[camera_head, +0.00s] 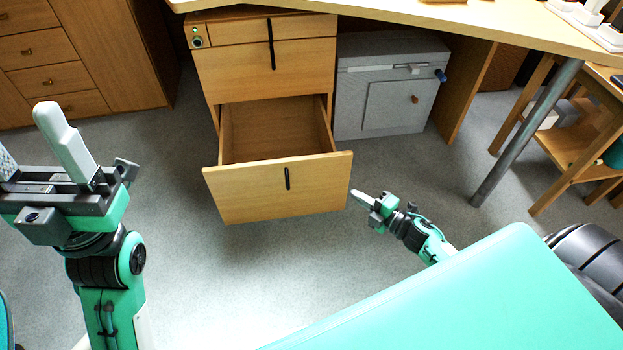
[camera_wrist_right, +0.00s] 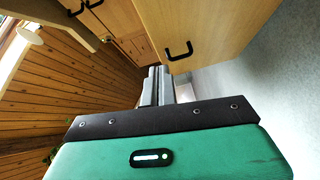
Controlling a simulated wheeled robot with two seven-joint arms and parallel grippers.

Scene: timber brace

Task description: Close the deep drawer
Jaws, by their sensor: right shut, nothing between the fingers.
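The deep drawer (camera_head: 245,195) is the bottom drawer of the wooden pedestal cabinet (camera_head: 212,85) under the desk. It is pulled far out, and its inside looks empty. Its black handle (camera_head: 287,178) is upright on the front. My right gripper (camera_head: 358,197) is shut and empty, just right of the drawer front's right edge and apart from the handle. In the right wrist view, my shut fingers (camera_wrist_right: 158,88) point along a wooden front (camera_wrist_right: 215,25) with a black handle (camera_wrist_right: 180,51). My left gripper (camera_head: 24,132) is open and empty at the left, away from the drawer.
The cabinet's upper drawers (camera_head: 235,70) are shut. A grey box-like unit (camera_head: 360,90) stands right of the cabinet. The desk top (camera_head: 440,15) overhangs both, with a metal leg (camera_head: 525,135) at the right. The grey floor (camera_head: 220,270) before the drawer is clear.

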